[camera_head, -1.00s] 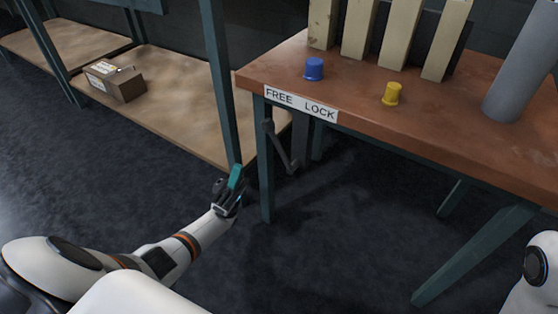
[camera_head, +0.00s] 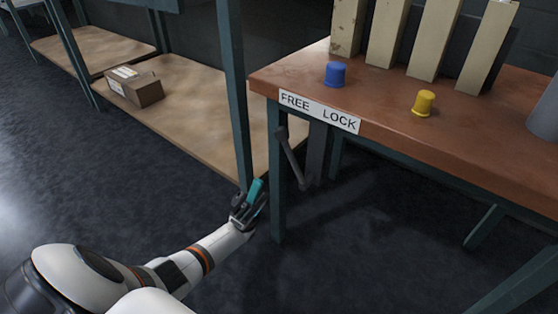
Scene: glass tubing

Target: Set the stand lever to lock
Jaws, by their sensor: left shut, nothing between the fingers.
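The stand lever (camera_head: 291,158) is a dark grey bar under the table's front edge. My left gripper (camera_head: 256,192) is shut and empty, left of the front table leg and lower than the lever, apart from the lever's knob. My right gripper is out of view.
The wooden-topped table (camera_head: 390,128) carries a blue cap (camera_head: 335,74), a yellow cap (camera_head: 424,104), upright pale blocks (camera_head: 386,33) and a grey cylinder (camera_head: 546,112). The green table leg (camera_head: 277,180) stands between my gripper and the lever. A shelf (camera_head: 190,120) holds a cardboard box (camera_head: 135,86).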

